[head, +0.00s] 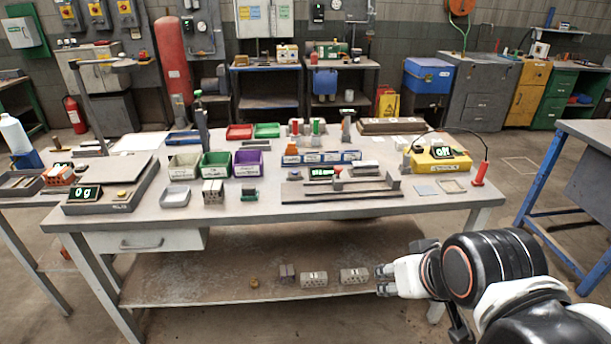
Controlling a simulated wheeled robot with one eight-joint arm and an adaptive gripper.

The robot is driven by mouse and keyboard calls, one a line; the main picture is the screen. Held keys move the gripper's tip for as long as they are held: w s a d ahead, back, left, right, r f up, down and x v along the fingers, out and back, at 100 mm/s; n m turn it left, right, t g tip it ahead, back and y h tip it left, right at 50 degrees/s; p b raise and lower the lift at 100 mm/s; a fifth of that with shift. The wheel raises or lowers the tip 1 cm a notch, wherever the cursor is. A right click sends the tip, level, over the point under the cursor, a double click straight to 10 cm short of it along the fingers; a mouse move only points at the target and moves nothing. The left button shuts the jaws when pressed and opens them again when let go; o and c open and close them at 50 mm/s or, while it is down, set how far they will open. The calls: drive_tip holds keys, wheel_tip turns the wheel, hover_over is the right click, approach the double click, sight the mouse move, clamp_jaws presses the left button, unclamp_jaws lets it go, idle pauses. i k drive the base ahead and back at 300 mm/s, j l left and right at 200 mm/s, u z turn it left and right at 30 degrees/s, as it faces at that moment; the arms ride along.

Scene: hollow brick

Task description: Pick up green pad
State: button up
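A small dark block with a green part (249,191) lies on the workbench top, in front of the purple bin; it may be the green pad, but it is too small to be sure. My gripper (384,280) is at the lower right, in front of the bench and lower than its top, far from that block. Its two fingertips point left and look apart, with nothing seen between them.
The workbench (330,212) holds a purple bin (248,170), a green bin (215,171), a grey brick (213,196), a grey tray (175,198) and a yellow device (440,160). Several bricks (314,279) lie on the lower shelf, beside my gripper in the picture.

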sight(249, 193)
drive_tip(key=i+j+u, duration=0.3)
drive_tip(key=i, duration=0.35)
drive_tip(key=i+u, duration=0.3)
drive_tip(key=i, duration=0.4)
